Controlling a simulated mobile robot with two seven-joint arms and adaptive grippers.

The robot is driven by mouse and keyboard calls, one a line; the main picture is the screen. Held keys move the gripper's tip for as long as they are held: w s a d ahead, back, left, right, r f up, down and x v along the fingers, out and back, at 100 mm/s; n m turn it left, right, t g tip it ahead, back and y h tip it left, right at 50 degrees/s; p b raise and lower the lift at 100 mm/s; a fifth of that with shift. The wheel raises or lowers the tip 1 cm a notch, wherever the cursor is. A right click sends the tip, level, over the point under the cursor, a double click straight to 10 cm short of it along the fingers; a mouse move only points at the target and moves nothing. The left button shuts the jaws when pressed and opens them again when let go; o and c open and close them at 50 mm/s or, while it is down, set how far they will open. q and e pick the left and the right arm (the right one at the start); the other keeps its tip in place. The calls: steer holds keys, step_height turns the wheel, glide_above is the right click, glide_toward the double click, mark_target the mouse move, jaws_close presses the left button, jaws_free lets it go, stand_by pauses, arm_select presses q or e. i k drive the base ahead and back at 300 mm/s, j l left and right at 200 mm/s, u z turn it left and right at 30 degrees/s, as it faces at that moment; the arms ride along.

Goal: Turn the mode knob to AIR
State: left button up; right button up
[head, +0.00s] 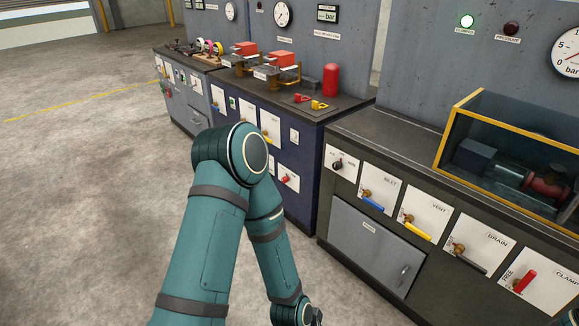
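A small black knob (338,164) sits on a white plate at the left end of the near grey cabinet's front. It looks like the mode knob, but its lettering is too small to read, so I cannot tell its setting. My teal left arm comes up from the bottom, bends at the elbow and runs down again to the bottom edge. My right gripper is not in view either; only a sliver of teal shows in the bottom right corner. Nothing touches the knob.
Right of the knob are the blue INLET handle (372,202), yellow VENT handle (418,231), DRAIN handle (469,259) and red CLAMP handle (525,281). A yellow-framed glass box (510,150) stands on the worktop. A blue cabinet (310,150) stands beyond. Left floor is clear.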

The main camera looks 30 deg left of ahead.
mark_target(337, 165)
steer(key=u, duration=0.6)
steer(key=i+u, duration=0.25)
steer(key=i, duration=0.2)
steer(key=i+l+u, duration=0.25)
steer(key=i, duration=0.2)
steer(key=i+l+u, duration=0.25)
steer(key=i, duration=0.15)
steer(key=i+l+u, duration=0.25)
steer(key=i, duration=0.15)
